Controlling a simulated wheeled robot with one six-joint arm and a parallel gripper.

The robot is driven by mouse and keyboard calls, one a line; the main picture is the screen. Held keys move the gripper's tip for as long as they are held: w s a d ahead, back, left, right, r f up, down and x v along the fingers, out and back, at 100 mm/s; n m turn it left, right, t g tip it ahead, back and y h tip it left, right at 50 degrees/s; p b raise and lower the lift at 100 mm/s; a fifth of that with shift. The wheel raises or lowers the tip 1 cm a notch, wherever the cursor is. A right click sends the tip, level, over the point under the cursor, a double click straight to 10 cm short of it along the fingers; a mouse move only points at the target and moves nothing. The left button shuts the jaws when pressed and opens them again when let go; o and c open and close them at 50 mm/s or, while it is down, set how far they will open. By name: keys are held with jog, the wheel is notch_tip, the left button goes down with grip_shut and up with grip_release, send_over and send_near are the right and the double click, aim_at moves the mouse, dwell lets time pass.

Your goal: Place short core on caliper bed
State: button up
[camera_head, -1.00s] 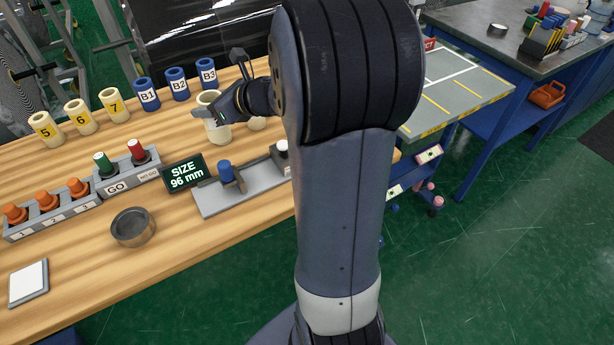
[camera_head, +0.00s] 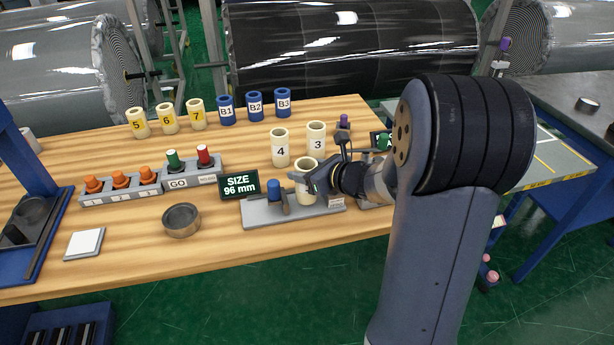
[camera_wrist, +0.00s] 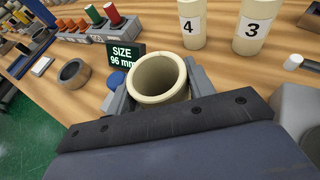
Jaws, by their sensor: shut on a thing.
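My gripper (camera_head: 310,183) is shut on a short cream core (camera_head: 303,192), held upright. In the wrist view the core (camera_wrist: 160,80) shows its open top between the fingers. The core is at the caliper bed (camera_head: 262,216), a grey plate with a blue knob (camera_head: 274,188), just right of that knob. The core's lower edge is partly hidden, so I cannot tell whether it touches the bed. The size display (camera_head: 239,185), left of the bed, reads 96 mm.
Cores 4 (camera_head: 280,148) and 3 (camera_head: 316,138) stand close behind my gripper. Cores 5, 6, 7 and B1 to B3 line the back. A GO gauge block (camera_head: 193,173), a grey ring (camera_head: 181,220) and a white pad (camera_head: 85,243) lie left. The front strip of table is bare.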

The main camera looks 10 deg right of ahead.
jog(key=shift+f, duration=0.75)
jog(key=shift+f, duration=0.15)
jog(key=o, duration=1)
jog(key=shift+r, duration=0.2)
jog(key=b+v, duration=0.1)
jog(key=v, duration=1.1)
jog(key=shift+c, duration=0.2)
